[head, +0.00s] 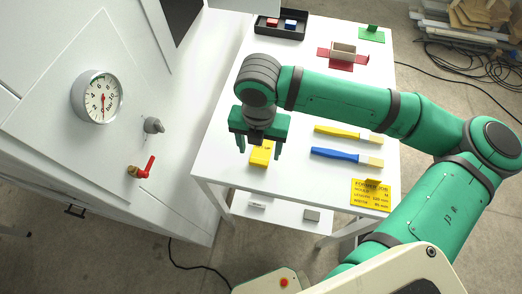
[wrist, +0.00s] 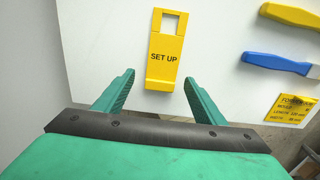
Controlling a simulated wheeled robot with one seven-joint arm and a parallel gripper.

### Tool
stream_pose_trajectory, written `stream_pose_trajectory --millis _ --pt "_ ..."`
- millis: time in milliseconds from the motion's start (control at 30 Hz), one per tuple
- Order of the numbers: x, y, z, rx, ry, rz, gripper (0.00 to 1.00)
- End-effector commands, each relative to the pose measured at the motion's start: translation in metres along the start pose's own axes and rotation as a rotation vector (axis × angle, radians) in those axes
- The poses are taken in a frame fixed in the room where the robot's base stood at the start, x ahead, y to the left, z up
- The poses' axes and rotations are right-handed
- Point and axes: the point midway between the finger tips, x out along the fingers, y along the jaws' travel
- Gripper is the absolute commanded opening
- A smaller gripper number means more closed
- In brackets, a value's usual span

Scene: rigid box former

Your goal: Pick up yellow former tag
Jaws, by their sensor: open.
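A yellow tag marked "SET UP" (wrist: 165,57) lies on the white table, with a square opening at its far end. It also shows in the head view (head: 260,157), partly hidden by my gripper. My gripper (head: 259,149) is open and empty above the table by this tag. In the wrist view, the fingertips (wrist: 159,76) are spread to either side of the tag's near end, apart from it. A yellow printed card with "FORMER JOB" text (head: 370,196) lies at the table's front right corner, and partly shows in the wrist view (wrist: 291,108).
A yellow brush (head: 340,132) and a blue brush (head: 335,154) lie right of the tag. A black tray (head: 279,31) and a box on a red sheet (head: 343,52) are farther back. A white machine with a gauge (head: 97,97) and red lever (head: 148,166) stands left.

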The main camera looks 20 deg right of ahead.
Motion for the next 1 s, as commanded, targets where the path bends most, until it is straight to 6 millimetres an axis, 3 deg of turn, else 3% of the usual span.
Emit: stream_pose_trajectory --millis 167,433,633,1000 --pt "0.019 -0.002 0.001 0.005 0.000 0.000 0.64" --pt "0.021 -0.002 0.001 0.006 -0.001 0.000 0.64" --pt "0.021 -0.001 0.001 0.003 -0.001 0.000 0.20" --pt "0.019 -0.001 0.001 0.003 -0.001 0.001 0.20"
